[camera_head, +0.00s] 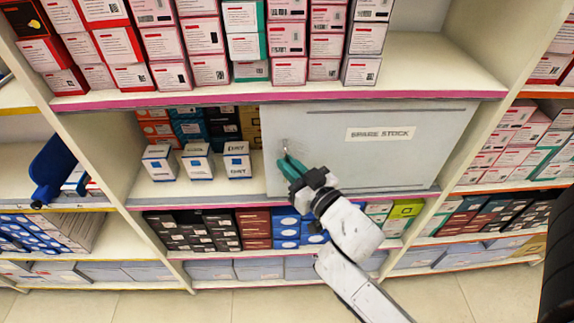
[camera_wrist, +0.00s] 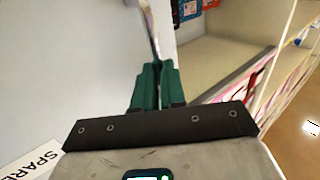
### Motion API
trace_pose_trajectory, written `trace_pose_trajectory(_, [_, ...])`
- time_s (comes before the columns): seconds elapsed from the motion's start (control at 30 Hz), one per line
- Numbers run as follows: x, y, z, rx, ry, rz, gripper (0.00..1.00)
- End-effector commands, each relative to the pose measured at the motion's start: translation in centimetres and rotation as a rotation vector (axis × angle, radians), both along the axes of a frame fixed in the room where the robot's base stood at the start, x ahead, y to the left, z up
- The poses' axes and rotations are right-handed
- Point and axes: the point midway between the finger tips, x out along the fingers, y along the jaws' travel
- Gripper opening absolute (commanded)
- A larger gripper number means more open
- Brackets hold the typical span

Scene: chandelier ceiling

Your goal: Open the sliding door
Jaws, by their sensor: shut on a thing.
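The sliding door (camera_head: 375,160) is a light grey panel with a "SPARE STOCK" label, in the middle shelf bay of the head view. It covers the right part of the compartment; the left part is uncovered. The door's pale surface also fills the left of the wrist view (camera_wrist: 70,80). A thin metal handle (camera_wrist: 151,30) stands out from the door near its left edge. My gripper (camera_head: 285,160) has green fingers, closed on the handle; in the wrist view the fingertips (camera_wrist: 156,66) meet at its lower end. The fingers partly hide the handle.
Small white boxes (camera_head: 197,162) stand in the uncovered left part of the compartment, with coloured boxes behind. Pink and white boxes (camera_head: 210,55) fill the shelf above, dark and blue boxes (camera_head: 190,230) the shelf below. Upright shelf panels (camera_head: 95,150) flank the bay. Tiled floor (camera_head: 230,300) is clear in front.

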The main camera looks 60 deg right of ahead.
Motion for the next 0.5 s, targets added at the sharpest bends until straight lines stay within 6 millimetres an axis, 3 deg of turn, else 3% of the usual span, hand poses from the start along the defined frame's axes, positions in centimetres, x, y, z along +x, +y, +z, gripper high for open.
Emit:
trace_pose_trajectory(0.07, [0.03, 0.06, -0.05, 0.000, 0.000, 0.001, 0.00])
trace_pose_trajectory(0.1, [0.04, 0.06, -0.05, 0.000, 0.000, 0.001, 0.13])
trace_pose_trajectory(0.33, [0.05, 0.05, -0.04, 0.000, 0.000, 0.001, 0.35])
trace_pose_trajectory(0.5, [0.05, 0.03, -0.03, 0.000, 0.000, 0.001, 0.36])
